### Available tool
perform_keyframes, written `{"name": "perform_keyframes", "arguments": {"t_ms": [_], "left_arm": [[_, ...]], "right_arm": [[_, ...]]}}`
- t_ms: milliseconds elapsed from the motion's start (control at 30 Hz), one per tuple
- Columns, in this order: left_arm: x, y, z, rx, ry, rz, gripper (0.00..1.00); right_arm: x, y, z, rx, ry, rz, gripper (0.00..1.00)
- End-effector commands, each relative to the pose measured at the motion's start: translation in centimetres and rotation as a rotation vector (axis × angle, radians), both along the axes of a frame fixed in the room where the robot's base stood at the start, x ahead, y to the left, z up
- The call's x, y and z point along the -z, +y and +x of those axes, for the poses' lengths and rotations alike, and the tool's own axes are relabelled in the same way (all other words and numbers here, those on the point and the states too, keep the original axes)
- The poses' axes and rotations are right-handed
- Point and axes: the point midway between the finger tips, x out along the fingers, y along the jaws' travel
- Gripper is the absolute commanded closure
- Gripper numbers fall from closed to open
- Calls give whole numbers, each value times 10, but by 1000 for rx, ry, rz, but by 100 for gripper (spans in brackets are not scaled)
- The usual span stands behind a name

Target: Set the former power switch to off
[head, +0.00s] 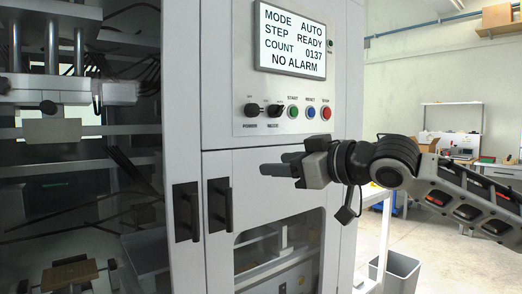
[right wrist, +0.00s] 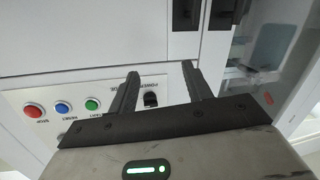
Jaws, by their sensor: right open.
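The black power switch (head: 251,110) is at the left end of the control row on the cabinet front, above its POWER label. Its setting is too small to tell. In the right wrist view the power switch (right wrist: 151,100) appears upside down, between the lines of the two fingers. My right gripper (head: 272,164) is open and empty, in front of the cabinet, below the control row in the head view. In the right wrist view its fingers (right wrist: 160,73) stand apart, not visibly touching anything. My left gripper is not in view.
A second black knob (head: 274,110) sits close right of the power switch, then green (head: 293,112), blue (head: 311,112) and red (head: 326,112) buttons. The display (head: 291,42) reads AUTO, READY, NO ALARM. Black door handles (head: 220,205) stick out below. The left bay is open with machinery inside.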

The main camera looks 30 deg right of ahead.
Motion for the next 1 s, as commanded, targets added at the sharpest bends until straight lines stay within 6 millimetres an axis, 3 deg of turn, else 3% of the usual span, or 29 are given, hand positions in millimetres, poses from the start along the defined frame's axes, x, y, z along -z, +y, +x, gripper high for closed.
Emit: {"name": "perform_keyframes", "arguments": {"t_ms": [33,100,200,300,433,1000], "left_arm": [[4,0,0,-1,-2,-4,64],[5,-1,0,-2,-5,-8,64],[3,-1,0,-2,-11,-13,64],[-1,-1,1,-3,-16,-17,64],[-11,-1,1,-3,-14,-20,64],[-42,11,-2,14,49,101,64]], "right_arm": [[-30,-9,-18,34,-38,-8,50],[-61,-16,-40,63,-70,2,50],[-88,-22,-62,93,-98,18,50],[-100,-24,-71,105,-110,27,50],[-104,-23,-64,106,-108,31,50],[-111,-13,2,101,-111,37,50]]}}
